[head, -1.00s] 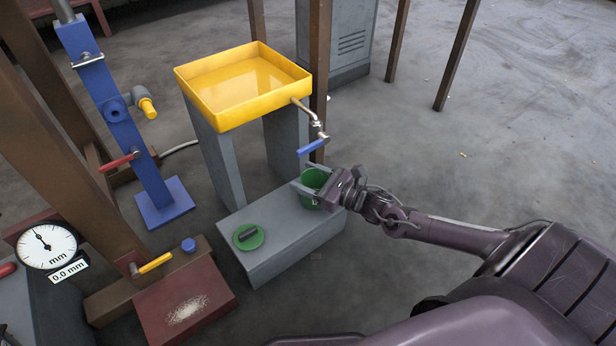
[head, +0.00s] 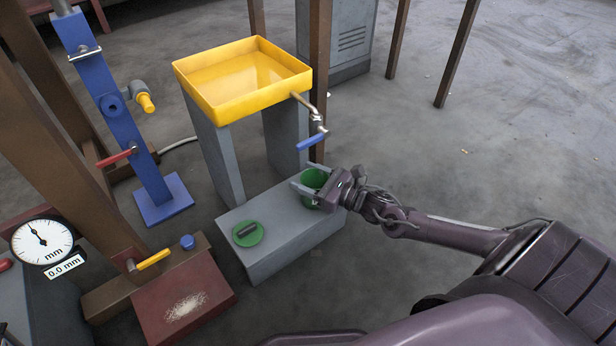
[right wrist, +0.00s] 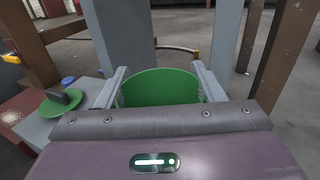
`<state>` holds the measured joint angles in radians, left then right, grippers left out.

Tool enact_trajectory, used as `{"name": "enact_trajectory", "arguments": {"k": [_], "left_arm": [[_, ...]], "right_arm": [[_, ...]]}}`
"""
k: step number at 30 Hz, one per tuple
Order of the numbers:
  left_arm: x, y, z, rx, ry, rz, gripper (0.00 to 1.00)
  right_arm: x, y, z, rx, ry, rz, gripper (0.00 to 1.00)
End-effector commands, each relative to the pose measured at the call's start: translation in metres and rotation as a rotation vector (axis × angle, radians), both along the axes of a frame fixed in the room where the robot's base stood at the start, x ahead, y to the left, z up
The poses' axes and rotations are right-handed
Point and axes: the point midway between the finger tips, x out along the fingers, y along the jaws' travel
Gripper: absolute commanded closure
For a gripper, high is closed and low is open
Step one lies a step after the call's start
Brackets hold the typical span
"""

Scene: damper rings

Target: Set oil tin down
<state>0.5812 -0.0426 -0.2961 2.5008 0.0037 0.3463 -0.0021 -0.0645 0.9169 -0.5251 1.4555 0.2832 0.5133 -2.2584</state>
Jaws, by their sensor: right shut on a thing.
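The oil tin (head: 314,181) is a green, open-topped tin at the right end of the low grey bench (head: 285,247). My right gripper (head: 308,186) is shut on it, with one finger on either side. In the right wrist view the tin (right wrist: 160,86) sits upright between the two grey fingers (right wrist: 158,88). Its underside is hidden, so I cannot tell whether it touches the bench. My left gripper is not in view.
A green lid (head: 248,234) with a dark handle lies on the bench. A yellow tray (head: 222,112) on grey supports stands behind, its tap with a blue lever (head: 312,142) above the tin. A brown post (head: 319,70) stands close behind. Open floor lies to the right.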

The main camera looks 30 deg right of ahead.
Motion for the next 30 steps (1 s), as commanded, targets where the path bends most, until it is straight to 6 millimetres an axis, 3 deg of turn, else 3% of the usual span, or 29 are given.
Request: {"name": "enact_trajectory", "arguments": {"k": [1, 6, 17, 30], "left_arm": [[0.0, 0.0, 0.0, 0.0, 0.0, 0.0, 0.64], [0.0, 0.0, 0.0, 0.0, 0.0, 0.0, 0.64], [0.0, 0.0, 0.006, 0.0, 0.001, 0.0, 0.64], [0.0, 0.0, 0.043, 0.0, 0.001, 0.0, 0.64]], "right_arm": [[0.0, 0.0, 0.0, 0.0, -0.001, 0.0, 0.36], [0.0, 0.0, 0.0, 0.0, -0.001, 0.0, 0.13], [-0.006, -0.003, 0.001, 0.0, 0.003, -0.001, 0.13], [-0.064, -0.033, 0.002, -0.001, 0.002, -0.001, 0.13]]}}
